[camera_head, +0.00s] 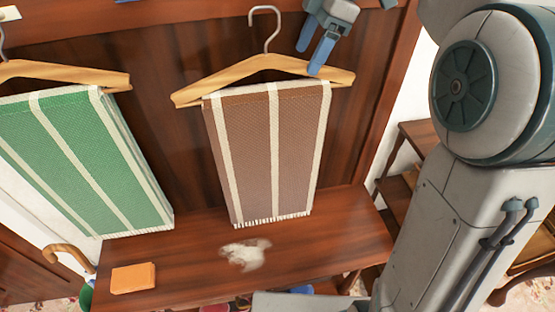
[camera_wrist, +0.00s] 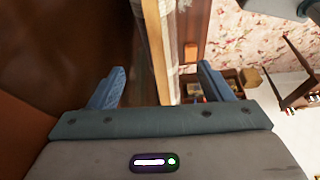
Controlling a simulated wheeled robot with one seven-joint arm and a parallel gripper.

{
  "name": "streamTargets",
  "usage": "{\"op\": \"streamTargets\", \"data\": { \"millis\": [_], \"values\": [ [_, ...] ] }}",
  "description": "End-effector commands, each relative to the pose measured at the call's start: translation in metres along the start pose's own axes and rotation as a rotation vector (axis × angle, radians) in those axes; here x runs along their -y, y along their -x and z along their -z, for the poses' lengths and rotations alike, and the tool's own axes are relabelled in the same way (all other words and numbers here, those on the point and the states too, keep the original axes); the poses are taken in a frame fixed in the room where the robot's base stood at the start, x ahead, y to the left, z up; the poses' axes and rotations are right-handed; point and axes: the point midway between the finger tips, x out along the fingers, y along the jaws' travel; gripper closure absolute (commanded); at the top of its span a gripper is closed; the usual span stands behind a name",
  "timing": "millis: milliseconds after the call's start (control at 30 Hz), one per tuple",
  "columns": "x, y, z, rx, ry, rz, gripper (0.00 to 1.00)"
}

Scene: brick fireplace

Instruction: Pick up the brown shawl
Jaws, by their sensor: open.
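The brown shawl (camera_head: 248,150), with cream stripes and a fringed lower edge, hangs folded over a wooden hanger (camera_head: 265,64) with a metal hook. My gripper (camera_head: 312,52) is at the upper right of this hanger; one blue fingertip overlaps the hanger's right arm in the head view. In the wrist view my gripper (camera_wrist: 160,85) is open, with its fingers well apart. A pale wooden edge, seemingly the hanger (camera_wrist: 158,50), and a strip of brown and cream cloth appear between the fingers there. Whether either finger touches them I cannot tell.
A green striped shawl (camera_head: 70,150) hangs on another hanger (camera_head: 65,72) at left. Below is a wooden bench (camera_head: 195,270) with an orange folded item (camera_head: 133,278) and a whitish patch. A dark wood panel stands behind; small wooden furniture (camera_head: 405,165) is at right.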

Motion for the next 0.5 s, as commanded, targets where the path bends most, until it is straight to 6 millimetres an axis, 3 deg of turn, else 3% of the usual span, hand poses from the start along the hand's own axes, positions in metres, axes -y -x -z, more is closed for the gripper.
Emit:
{"op": "streamTargets", "data": {
  "millis": [500],
  "values": [
    [0.000,-0.038,0.004,-0.017,0.056,0.017,0.27]
  ]
}}
